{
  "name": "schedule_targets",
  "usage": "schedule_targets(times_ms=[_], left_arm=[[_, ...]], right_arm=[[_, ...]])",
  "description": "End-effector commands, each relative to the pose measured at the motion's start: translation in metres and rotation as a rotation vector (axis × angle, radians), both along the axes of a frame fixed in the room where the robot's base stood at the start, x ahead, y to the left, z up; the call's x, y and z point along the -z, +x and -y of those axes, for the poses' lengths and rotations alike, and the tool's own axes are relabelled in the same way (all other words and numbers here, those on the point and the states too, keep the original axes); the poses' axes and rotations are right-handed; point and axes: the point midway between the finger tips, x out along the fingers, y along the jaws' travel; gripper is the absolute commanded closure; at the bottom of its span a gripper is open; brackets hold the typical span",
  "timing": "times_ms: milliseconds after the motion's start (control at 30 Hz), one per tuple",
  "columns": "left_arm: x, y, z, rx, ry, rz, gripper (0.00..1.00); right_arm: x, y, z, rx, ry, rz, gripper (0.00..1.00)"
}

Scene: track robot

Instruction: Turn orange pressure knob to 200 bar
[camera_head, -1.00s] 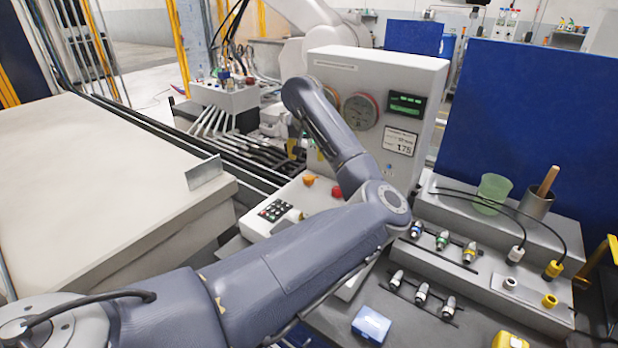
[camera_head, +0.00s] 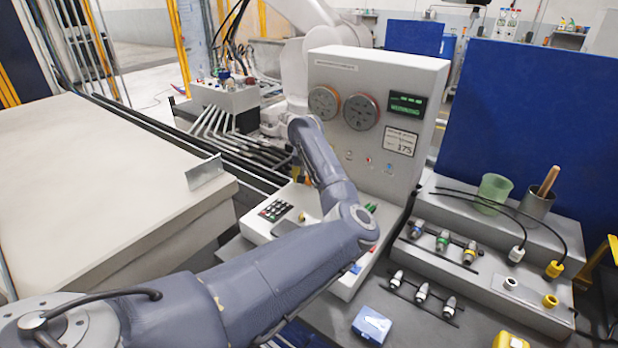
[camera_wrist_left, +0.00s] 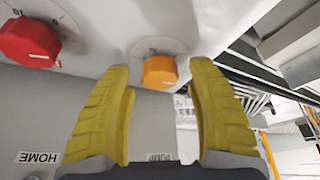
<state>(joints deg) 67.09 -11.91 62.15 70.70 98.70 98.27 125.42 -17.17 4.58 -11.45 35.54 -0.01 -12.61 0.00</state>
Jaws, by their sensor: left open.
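The orange knob (camera_wrist_left: 159,72) shows in the left wrist view, on a pale panel with a white dial around it. My left gripper (camera_wrist_left: 160,84) is open, its yellow fingers on either side of the knob, with gaps visible between them and it. A larger red knob (camera_wrist_left: 29,42) is to the left of the gripper. In the head view my arm hides both knobs, and most of the gripper is out of sight. My right gripper is not in view.
A blue case (camera_head: 372,324), several small connectors and a green cup (camera_head: 493,192) stand to the right. A pale table (camera_head: 90,190) fills the left.

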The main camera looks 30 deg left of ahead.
Motion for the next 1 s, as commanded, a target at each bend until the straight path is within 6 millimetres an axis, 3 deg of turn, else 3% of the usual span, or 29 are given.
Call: schedule_targets(times_ms=[333,833,1000], left_arm=[[0.0017,0.0003,-0.0005,0.0,0.0,0.0,0.41],[0.0014,0.0003,-0.0005,0.0,0.001,0.0,0.99],[0.0014,0.0004,-0.0005,0.0,0.0,0.0,0.99]], right_arm=[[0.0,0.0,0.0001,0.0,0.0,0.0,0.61],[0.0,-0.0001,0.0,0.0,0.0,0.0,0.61],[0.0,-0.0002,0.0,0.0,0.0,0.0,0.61]])
